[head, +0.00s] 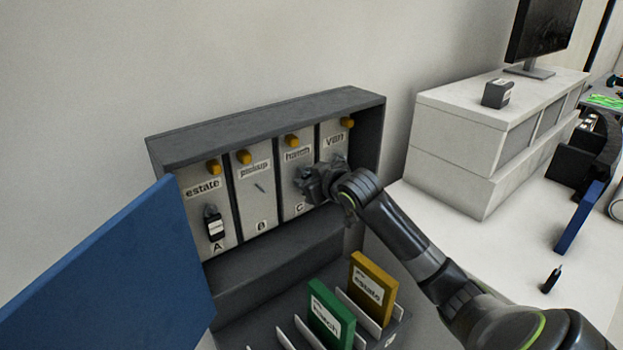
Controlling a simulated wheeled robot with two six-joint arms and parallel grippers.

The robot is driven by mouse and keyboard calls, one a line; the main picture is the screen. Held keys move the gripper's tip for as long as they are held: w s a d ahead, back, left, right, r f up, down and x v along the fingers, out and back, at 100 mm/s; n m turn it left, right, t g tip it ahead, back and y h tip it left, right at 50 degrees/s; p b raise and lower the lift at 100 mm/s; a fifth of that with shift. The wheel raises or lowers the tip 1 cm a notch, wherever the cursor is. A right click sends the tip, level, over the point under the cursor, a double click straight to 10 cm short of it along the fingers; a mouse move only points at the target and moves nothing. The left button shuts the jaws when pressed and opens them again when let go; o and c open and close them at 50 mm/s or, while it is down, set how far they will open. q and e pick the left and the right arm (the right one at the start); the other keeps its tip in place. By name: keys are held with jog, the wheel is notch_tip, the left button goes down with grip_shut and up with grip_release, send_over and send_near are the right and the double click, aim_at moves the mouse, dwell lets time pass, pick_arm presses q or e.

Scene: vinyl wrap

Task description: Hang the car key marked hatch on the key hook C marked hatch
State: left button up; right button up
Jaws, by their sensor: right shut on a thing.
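The grey key cabinet (265,112) stands against the wall with hooks in labelled bays. Bay C (293,204), marked hatch, is third from the left. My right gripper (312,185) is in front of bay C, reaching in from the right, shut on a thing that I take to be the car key. The gripper hides this thing and hook C, so I cannot read its label or tell whether it touches the hook. A dark key with a white tag (215,227) hangs in bay A, marked estate. Bay B (258,206), marked pickup, shows a bare hook. My left gripper is not in view.
A blue panel (120,275) stands at the left front of the cabinet. Green (331,318) and yellow (373,288) labelled folders stand in a rack below. A small black object (552,279) is on the white surface at right. A white cabinet (480,140) stands behind.

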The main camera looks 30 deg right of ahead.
jog(key=shift+f, duration=0.2)
jog(key=o, duration=1)
jog(key=shift+d, duration=0.2)
jog(key=shift+o, duration=0.2)
jog(key=shift+a, duration=0.1)
